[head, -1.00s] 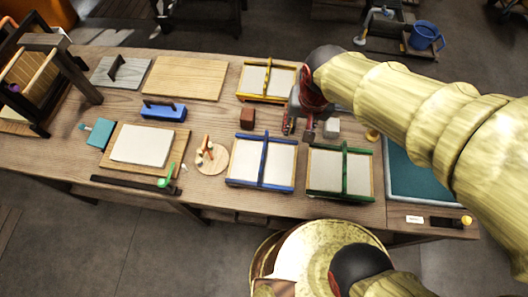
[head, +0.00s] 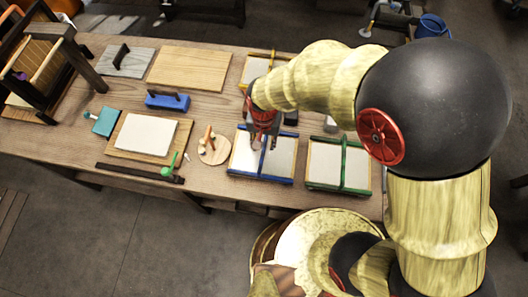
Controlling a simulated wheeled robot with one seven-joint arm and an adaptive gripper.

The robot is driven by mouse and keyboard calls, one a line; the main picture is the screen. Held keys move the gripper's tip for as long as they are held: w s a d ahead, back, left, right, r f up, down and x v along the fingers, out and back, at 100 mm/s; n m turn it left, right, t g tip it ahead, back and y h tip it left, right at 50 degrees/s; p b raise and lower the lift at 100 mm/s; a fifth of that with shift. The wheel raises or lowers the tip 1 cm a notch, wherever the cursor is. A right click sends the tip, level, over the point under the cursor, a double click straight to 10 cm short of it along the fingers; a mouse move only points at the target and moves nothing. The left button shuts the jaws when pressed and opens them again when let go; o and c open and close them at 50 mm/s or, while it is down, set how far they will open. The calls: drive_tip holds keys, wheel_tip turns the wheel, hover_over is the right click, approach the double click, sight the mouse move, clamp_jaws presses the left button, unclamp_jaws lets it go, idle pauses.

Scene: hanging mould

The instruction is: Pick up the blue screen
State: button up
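The blue screen (head: 281,162) is a pale mesh panel in a blue frame with a blue bar across its middle. It lies flat on the table, at the near edge, in the head view. My gripper (head: 264,143) points down over the far half of the blue screen, around the line of its middle bar. Its two fingers look apart. The gripper hides the far part of the bar and frame. I cannot tell whether the fingers touch the bar.
A green-framed screen (head: 325,163) lies just right of the blue one. A yellow-framed screen (head: 256,68) lies behind, partly hidden by my arm. A round board with small wooden pieces (head: 213,150) is close on the left.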

wheel_tip(320, 180, down, 3)
drive_tip(key=shift+r+b, duration=0.1)
drive_tip(key=shift+b, duration=0.2)
drive_tip(key=c, duration=0.7)
clamp_jaws()
